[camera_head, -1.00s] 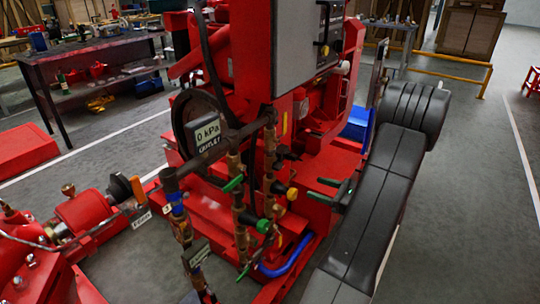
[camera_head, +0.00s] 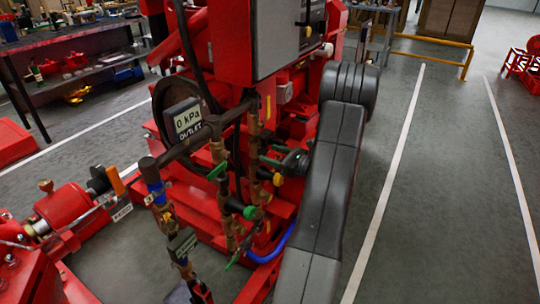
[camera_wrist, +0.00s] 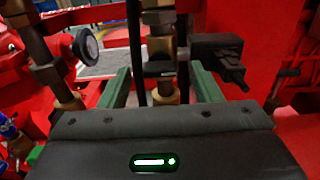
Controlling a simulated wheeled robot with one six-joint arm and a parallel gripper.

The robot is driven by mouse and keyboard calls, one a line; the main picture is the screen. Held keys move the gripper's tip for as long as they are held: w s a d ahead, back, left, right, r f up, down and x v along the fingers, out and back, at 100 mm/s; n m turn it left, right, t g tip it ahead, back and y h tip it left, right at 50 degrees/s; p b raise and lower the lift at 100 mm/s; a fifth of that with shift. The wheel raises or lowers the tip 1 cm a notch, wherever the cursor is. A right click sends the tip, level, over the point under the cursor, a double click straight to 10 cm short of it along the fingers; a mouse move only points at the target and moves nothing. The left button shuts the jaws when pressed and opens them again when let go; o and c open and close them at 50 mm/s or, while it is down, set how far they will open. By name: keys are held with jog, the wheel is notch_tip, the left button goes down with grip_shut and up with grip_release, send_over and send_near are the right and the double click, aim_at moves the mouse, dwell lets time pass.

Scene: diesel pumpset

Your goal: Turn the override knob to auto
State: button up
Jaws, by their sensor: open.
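A grey control panel (camera_head: 278,38) is on the red pumpset in the head view. A small yellow-and-black knob (camera_head: 304,20) is near its right edge; its setting is too small to read, and I cannot tell whether it is the override knob. My gripper (camera_head: 277,158) is well below the panel, close to the brass pipes, and partly hidden by them. In the wrist view my gripper (camera_wrist: 163,85) is open, its two green fingers apart. A brass vertical pipe (camera_wrist: 160,45) shows between and beyond them; I cannot tell whether they touch it.
Brass pipework (camera_head: 225,185) with green and yellow valve handles stands before the pumpset. A black valve part (camera_wrist: 220,55) is by my right finger and a round knob (camera_wrist: 86,45) is at left. Clear floor (camera_head: 440,190) lies right.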

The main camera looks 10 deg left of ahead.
jog(key=shift+w+a, duration=0.2)
jog(key=shift+a, duration=0.4)
jog(key=c, duration=1)
